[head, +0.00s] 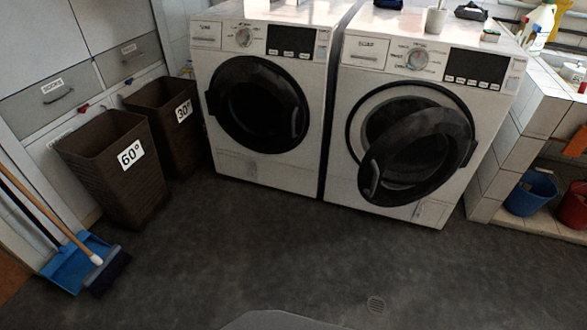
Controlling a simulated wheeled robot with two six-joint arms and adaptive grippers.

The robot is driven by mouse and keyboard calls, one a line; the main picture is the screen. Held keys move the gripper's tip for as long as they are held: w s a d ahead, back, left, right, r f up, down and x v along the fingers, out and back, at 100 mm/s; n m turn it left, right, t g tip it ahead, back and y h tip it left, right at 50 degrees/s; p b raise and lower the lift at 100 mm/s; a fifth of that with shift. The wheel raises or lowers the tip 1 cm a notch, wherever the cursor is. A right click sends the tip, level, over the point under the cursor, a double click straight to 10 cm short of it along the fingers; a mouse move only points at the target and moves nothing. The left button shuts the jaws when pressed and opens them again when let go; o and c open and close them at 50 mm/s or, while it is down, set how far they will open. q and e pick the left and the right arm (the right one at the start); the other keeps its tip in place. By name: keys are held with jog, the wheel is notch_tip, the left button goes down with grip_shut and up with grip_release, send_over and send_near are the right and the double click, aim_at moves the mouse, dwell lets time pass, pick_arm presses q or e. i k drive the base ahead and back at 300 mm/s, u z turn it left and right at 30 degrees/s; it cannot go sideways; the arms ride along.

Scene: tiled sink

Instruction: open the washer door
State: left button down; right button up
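Two white front-loading machines stand side by side against the back. The left machine (290,168) has its round dark door (258,105) shut flat against its front. The right machine (345,185) has its round dark door (425,155) partly open, swung out from the left and still attached at the right. The door's handle (370,182) is at its left edge. Part of the dark round opening (385,110) shows behind it. Neither of my grippers is in the head view.
Brown baskets marked 60° (115,180) and 30° (165,130) stand at left, near a blue dustpan (72,265) and broom. Blue (530,195) and red (573,207) buckets sit under the tiled counter at right. The dark floor (270,240) before the machines is clear.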

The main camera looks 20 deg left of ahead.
aim_at(417, 155)
jog(key=z, duration=0.8)
jog(key=i, duration=1.15)
jog(key=u, duration=0.15)
